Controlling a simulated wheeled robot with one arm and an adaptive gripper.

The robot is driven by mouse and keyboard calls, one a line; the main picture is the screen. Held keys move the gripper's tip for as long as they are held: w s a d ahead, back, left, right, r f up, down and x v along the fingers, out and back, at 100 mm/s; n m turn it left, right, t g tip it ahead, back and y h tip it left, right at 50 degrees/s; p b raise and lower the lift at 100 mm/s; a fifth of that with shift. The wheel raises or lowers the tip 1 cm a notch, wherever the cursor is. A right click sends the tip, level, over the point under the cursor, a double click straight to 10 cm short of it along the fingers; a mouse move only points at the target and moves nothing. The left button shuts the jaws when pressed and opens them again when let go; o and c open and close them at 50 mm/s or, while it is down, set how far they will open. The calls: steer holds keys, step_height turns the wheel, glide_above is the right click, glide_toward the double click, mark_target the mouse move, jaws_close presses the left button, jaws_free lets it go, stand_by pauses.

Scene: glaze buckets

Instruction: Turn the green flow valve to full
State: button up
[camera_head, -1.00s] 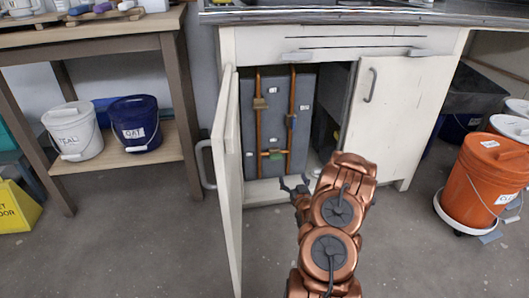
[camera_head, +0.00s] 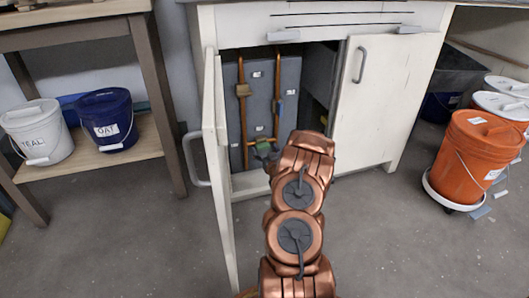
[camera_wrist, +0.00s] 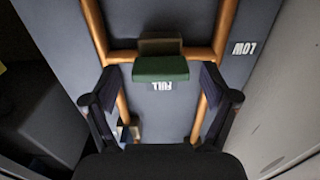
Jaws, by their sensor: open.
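The green flow valve (camera_wrist: 160,69) is a blocky green handle on a brown mount, on a copper pipe inside the open cabinet. In the head view the valve (camera_head: 263,150) shows just past the end of my arm. An upside-down FULL label (camera_wrist: 161,86) sits at the handle's lower edge in the wrist view, and an upside-down LOW label (camera_wrist: 243,48) is to its right. My gripper (camera_wrist: 158,78) is open, with one finger on each side of the handle and a gap to both. My arm mostly hides the gripper in the head view.
A tan valve (camera_head: 243,90) and a blue valve (camera_head: 278,107) are on the upright pipes above. The open left cabinet door (camera_head: 222,170) stands close to the left of my arm. The right door (camera_head: 378,100) is shut. An orange bucket (camera_head: 475,155) stands at the right.

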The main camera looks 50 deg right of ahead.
steer(key=shift+w+d, duration=0.1)
steer(key=shift+w, duration=0.15)
steer(key=shift+c, duration=0.3)
steer(key=c, duration=1)
steer(key=shift+d, duration=0.15)
steer(key=shift+c, duration=0.4)
